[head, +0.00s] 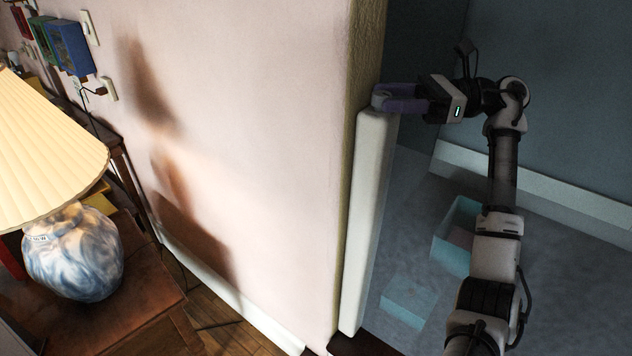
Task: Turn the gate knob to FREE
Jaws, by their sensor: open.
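My gripper (388,97) is at the upper right of the head view, at the top of a narrow white upright panel (370,225) by the wall's end. This panel may be the gate. Its purple-grey fingers point left and are apart, one behind the other. Something small and greyish shows at the fingertips, but I cannot tell whether it is the gate knob or part of the fingers. No FREE marking is readable, and the knob's setting cannot be seen. I cannot tell whether the fingers touch the panel.
A pale wall (250,150) ends just left of the panel. Beyond it, a teal open box (445,247) and a teal block (408,300) are on the blue-grey floor. A marbled lamp (75,255) stands on a wooden table (135,290) at left. Coloured boxes hang at upper left.

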